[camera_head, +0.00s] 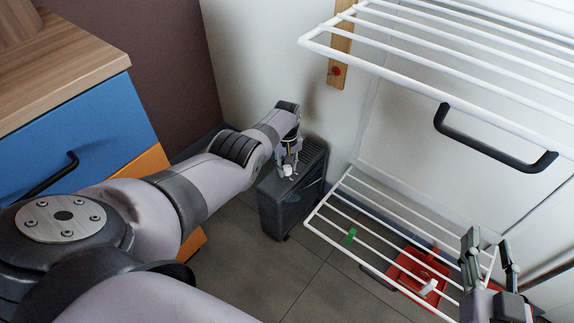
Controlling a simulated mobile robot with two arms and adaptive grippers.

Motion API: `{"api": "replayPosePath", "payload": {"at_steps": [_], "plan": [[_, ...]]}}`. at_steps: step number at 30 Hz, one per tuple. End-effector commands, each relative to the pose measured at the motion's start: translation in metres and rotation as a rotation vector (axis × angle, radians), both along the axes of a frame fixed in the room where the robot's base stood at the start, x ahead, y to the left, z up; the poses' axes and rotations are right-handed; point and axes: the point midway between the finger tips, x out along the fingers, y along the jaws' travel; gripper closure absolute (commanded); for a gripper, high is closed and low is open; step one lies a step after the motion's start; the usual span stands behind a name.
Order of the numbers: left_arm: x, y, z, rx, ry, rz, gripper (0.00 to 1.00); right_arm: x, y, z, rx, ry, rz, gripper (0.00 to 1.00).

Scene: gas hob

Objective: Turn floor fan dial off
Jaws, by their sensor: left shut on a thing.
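The floor fan (272,205) is a dark grey upright box standing on the tiled floor near the wall, in the middle of the view. My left gripper (288,168) reaches down onto its top and is shut on a small pale piece there, which appears to be the fan's dial. The fingers hide most of the dial, so its setting cannot be read. My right gripper (489,245) is at the lower right, in front of the drying rack, with its fingers pointing up, apart and empty.
A white wire drying rack (340,213) with two tiers stands right of the fan. A green clip (351,236) is on its lower tier, and a red item (420,266) shows beneath. A blue-fronted cabinet (90,130) stands left. Grey floor (315,285) is open in front.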

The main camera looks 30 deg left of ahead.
Motion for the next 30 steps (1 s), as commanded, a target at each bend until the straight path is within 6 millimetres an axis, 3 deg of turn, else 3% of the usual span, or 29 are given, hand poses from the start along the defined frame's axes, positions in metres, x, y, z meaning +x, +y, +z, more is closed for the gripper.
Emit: {"api": "replayPosePath", "payload": {"at_steps": [15,30], "plan": [[-0.0003,0.0009,-0.0001,0.001,0.0,0.436,0.99,-0.001,-0.0014,-0.0063,-0.008,0.035,-0.003,0.6],[-0.0005,0.0012,-0.0001,0.003,0.001,0.605,0.99,-0.0018,-0.002,-0.0083,-0.01,0.043,-0.004,0.6]]}}
